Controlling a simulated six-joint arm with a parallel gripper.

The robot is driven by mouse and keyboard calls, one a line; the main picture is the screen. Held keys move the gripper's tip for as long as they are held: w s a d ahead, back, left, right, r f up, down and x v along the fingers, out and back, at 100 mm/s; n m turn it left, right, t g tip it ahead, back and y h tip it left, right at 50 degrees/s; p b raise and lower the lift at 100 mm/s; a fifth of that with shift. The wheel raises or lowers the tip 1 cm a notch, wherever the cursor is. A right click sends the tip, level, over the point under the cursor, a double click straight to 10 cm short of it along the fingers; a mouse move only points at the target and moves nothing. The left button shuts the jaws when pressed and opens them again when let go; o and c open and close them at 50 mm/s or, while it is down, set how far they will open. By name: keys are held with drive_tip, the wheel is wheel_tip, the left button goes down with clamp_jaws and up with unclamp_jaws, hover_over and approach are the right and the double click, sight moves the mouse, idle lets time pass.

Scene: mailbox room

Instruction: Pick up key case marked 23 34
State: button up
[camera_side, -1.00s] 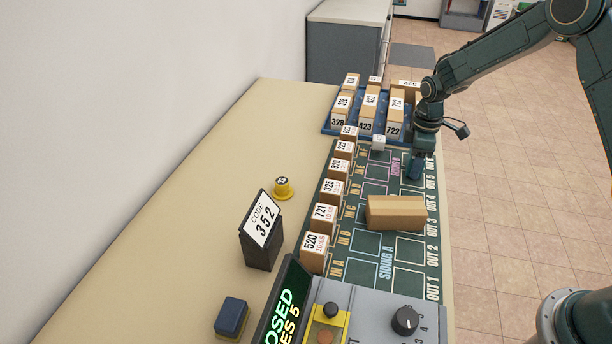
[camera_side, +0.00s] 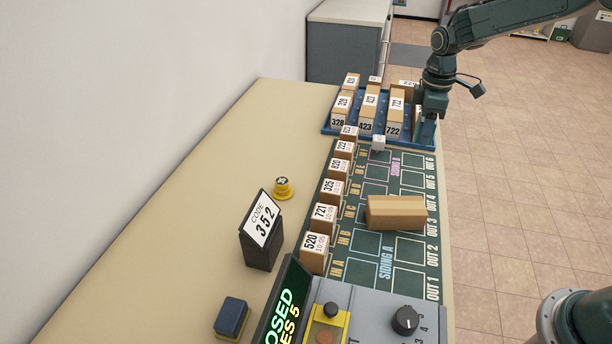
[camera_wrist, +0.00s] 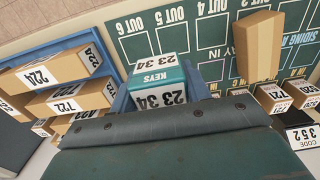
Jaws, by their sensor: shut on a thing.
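The key case (camera_wrist: 160,97) is a teal box with white labels reading KEYS and 23 34, seen in the wrist view. In the side view my gripper is at the right end of the blue tray (camera_side: 345,134), beyond the OUT 6 end of the green mat. The case is mostly hidden there by my gripper, and I cannot tell its height over the tray.
Several numbered cartons stand in the tray, including 722 (camera_side: 395,118). A row of numbered boxes lines the mat's left edge, including 520 (camera_side: 313,254). A plain brown carton (camera_side: 397,213) lies on the green mat (camera_side: 365,270). A CODE 352 sign (camera_side: 262,230) stands left.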

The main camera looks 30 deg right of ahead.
wheel_tip(320, 180, up, 10)
drive_tip(key=shift+f, duration=0.1)
drive_tip(key=shift+a, duration=0.1)
idle(0.7)
